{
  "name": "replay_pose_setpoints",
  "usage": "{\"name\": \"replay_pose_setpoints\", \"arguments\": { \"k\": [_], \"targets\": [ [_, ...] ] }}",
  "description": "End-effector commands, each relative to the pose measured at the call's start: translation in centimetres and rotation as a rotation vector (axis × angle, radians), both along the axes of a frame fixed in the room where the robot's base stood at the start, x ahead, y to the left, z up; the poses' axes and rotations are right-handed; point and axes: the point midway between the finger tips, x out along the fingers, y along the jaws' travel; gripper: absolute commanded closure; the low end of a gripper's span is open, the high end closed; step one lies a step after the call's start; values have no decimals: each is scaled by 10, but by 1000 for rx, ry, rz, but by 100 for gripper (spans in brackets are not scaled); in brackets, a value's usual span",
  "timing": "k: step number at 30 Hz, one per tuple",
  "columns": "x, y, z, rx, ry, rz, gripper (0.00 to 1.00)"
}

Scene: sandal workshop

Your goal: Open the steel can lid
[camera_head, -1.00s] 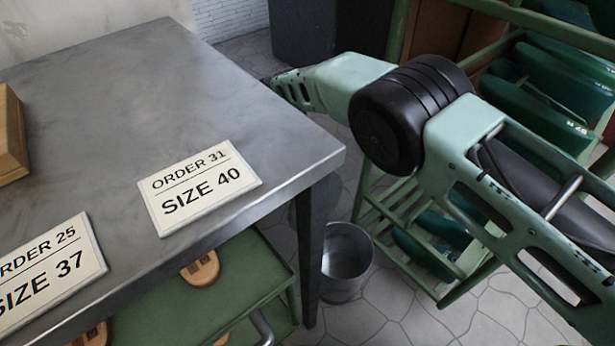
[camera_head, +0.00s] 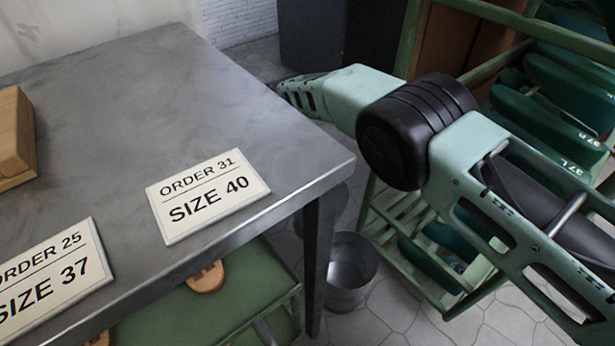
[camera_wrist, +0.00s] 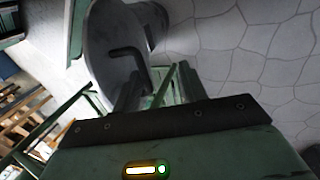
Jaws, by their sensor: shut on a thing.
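The steel can (camera_head: 350,275) stands on the floor beyond the table leg, and I see into its open top in the head view. Its round grey lid (camera_head: 340,205) is raised above it, partly hidden by the table leg and corner. In the wrist view the lid (camera_wrist: 105,45) shows as a tilted disc with a dark bent handle (camera_wrist: 128,53). My gripper (camera_wrist: 159,82) is shut on the lid's handle, though the exact contact is dark. In the head view my gripper is hidden behind the table. Part of the can (camera_wrist: 152,20) shows beside the lid.
A steel table (camera_head: 120,110) fills the left, with two order cards (camera_head: 208,195) and a wooden block (camera_head: 12,140). A green shelf (camera_head: 235,285) lies under it. A green rack (camera_head: 440,255) with sandal forms stands right of the can, close to my arm.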

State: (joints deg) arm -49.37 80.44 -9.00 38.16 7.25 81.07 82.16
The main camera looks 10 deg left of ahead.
Motion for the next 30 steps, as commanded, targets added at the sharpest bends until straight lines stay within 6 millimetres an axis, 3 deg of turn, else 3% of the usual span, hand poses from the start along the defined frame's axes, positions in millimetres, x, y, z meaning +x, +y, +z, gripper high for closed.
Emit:
{"name": "replay_pose_setpoints", "arguments": {
  "k": [1, 3, 9, 16, 30],
  "targets": [
    [6, 8, 18, 21, -17, 3, 69],
    [9, 11, 30, 21, -17, 3, 69],
    [13, 16, 53, 14, -13, 2, 69],
    [14, 18, 63, 9, -10, 1, 69],
    [14, 18, 63, 8, -8, 2, 69]
  ]
}}
